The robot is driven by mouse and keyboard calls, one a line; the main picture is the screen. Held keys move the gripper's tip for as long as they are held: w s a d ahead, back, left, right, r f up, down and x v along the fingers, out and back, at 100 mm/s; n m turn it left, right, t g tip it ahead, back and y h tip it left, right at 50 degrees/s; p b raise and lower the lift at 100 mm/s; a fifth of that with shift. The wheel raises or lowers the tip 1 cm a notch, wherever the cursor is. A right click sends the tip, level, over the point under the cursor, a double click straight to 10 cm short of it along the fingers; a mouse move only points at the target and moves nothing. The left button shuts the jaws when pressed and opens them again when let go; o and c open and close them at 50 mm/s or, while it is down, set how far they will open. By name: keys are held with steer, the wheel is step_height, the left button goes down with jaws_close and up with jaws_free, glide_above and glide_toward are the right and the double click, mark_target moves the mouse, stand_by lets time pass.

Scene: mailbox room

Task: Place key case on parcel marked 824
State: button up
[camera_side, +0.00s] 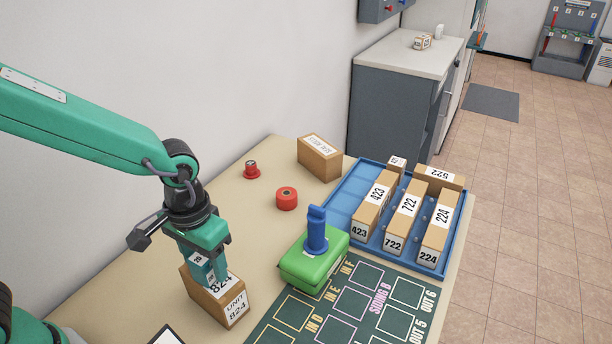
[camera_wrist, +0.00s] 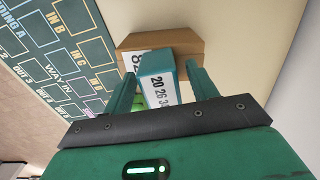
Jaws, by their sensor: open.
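The key case is a small teal block with a white number label; it shows in the side view (camera_side: 203,270) and the wrist view (camera_wrist: 157,72). It stands on the brown parcel marked 824 (camera_side: 232,308), appearing to rest on its top. In the wrist view the parcel (camera_wrist: 185,42) lies behind the key case. My gripper (camera_side: 205,250) is over the parcel, with its fingers on both sides of the key case. In the wrist view my gripper (camera_wrist: 162,85) is open, with a narrow gap visible at the fingers. Part of the parcel's top is hidden.
A green block with a blue handle (camera_side: 315,262) stands right of the parcel, by a dark green marked mat (camera_side: 350,300). A blue tray (camera_side: 345,200) holds several numbered parcels. A red roll (camera_side: 287,198), a small red item (camera_side: 251,170) and another box (camera_side: 320,158) stand farther back.

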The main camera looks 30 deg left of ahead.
step_height(320, 180, up, 11)
steer(key=shift+r, duration=0.2)
stand_by(0.4)
steer(key=shift+a, duration=0.1)
stand_by(0.4)
steer(key=s+a+r+t, duration=0.1)
steer(key=s+a+t, duration=0.1)
steer(key=a, duration=0.5)
steer(key=s+a+r+t, duration=0.1)
steer(key=s+a+t, duration=0.2)
steer(key=a, duration=0.4)
steer(key=shift+s+a+t, duration=0.15)
steer(key=shift+s+t, duration=0.15)
steer(key=shift+s, duration=0.3)
